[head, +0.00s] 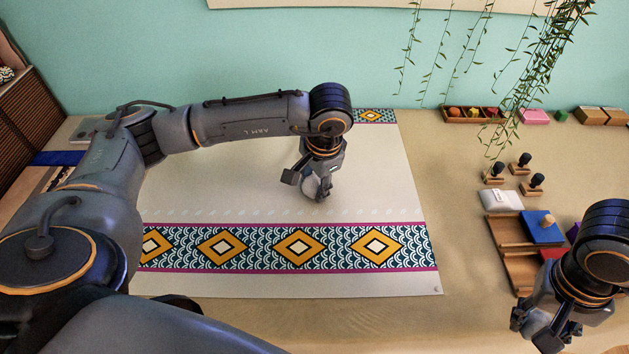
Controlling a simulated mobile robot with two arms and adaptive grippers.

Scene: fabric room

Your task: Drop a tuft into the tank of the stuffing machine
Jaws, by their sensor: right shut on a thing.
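My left gripper (310,184) reaches down over the white middle of the printed cloth, with its fingers apart. A pale, rounded shape shows between and behind its fingers; I cannot tell whether it is a tuft or part of the gripper. My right gripper (546,336) is low at the bottom right, beside the wooden tray. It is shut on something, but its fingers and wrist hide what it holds. I cannot make out the stuffing machine or its tank in the head view.
The patterned cloth (210,284) lies flat on the beige table (470,265). On the right are a wooden tray (503,229) with a blue block (541,233), a white pad (501,200) and dark-handled stamps (520,164). A colour box (468,116) stands behind, near hanging vines (535,85).

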